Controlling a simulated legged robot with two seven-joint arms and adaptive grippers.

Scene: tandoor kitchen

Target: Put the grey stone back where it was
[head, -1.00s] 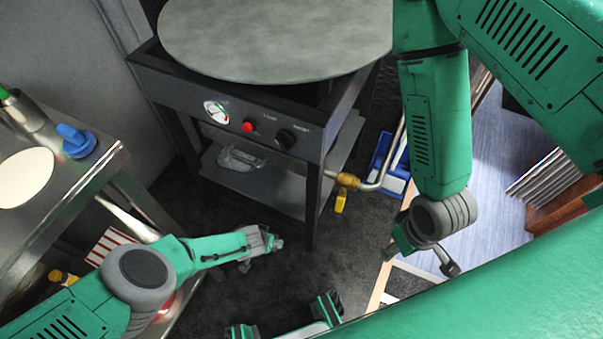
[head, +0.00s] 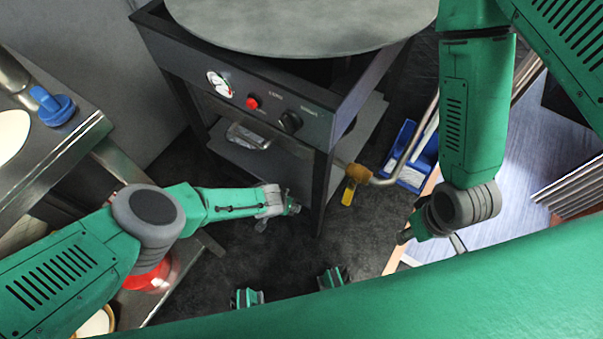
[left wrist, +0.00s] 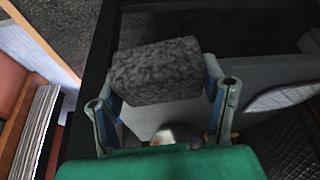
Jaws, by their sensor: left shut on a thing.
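The grey stone (left wrist: 158,70) is a speckled rough block in the left wrist view. It sits between the fingers of my left gripper (left wrist: 163,92), which is shut on it. In the head view my left gripper (head: 290,205) is low in front of the dark griddle stand, close to its front leg; I cannot make out the stone there. My right gripper (head: 408,234) is right of the stand, mostly hidden by its own wrist, and its fingers are not clear.
The griddle stand (head: 235,75) carries a large round grey plate (head: 300,20). Its lower shelf (head: 228,152) holds a shiny clear object. A gas pipe (head: 408,150) with a yellow tag (head: 349,192) and a blue bin (head: 400,143) are to its right. A steel counter (head: 60,150) stands left.

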